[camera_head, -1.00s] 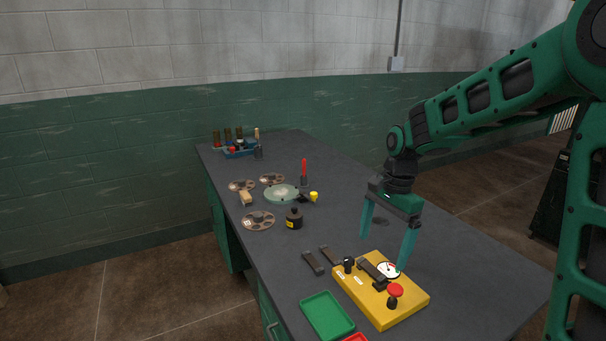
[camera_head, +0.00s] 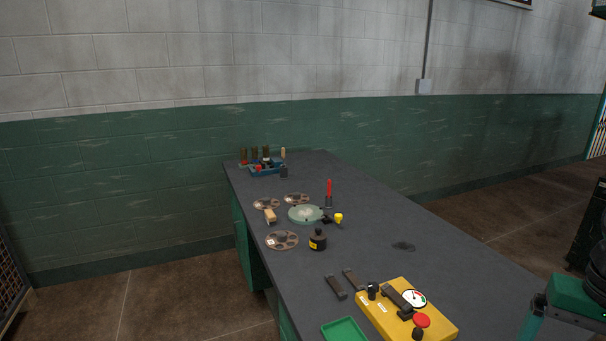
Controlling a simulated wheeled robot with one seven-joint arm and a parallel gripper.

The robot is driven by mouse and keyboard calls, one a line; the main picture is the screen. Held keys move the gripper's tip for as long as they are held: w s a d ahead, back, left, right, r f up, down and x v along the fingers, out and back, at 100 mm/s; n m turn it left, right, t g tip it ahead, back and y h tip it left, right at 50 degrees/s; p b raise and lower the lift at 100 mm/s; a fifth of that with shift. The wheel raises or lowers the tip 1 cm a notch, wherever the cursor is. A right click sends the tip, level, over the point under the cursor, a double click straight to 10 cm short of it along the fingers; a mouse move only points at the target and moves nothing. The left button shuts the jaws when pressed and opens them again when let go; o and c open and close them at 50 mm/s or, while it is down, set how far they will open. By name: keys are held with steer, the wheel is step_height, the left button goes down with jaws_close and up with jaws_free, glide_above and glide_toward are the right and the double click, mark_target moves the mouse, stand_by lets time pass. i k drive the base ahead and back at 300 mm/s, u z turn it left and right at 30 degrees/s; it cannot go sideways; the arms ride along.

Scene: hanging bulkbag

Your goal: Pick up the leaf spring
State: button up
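Two short dark flat bars lie side by side on the grey bench, left of a yellow box; the left bar (camera_head: 336,287) and the right bar (camera_head: 353,279) look most like leaf springs. A similar dark part (camera_head: 404,301) sits on top of the yellow box (camera_head: 440,324). I cannot tell for sure which is the leaf spring. My gripper (camera_head: 562,312) is at the lower right edge, right of the yellow box and apart from the bars. Its left finger stands at the outer end of the palm, so it looks open; the fingertips and other finger are cut off.
The yellow box carries a gauge (camera_head: 414,298), a red button (camera_head: 421,320) and a black knob (camera_head: 373,289). A green tray (camera_head: 344,331) is at the bench's front. Reels, a black bottle (camera_head: 318,240) and a red-handled tool (camera_head: 329,190) stand farther back. The bench's right side is mostly clear.

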mark_target(407, 307)
steer(key=u, duration=0.4)
steer(key=k, duration=1.35)
steer(key=z, duration=0.3)
steer(key=i, duration=0.95)
steer(key=u, duration=0.05)
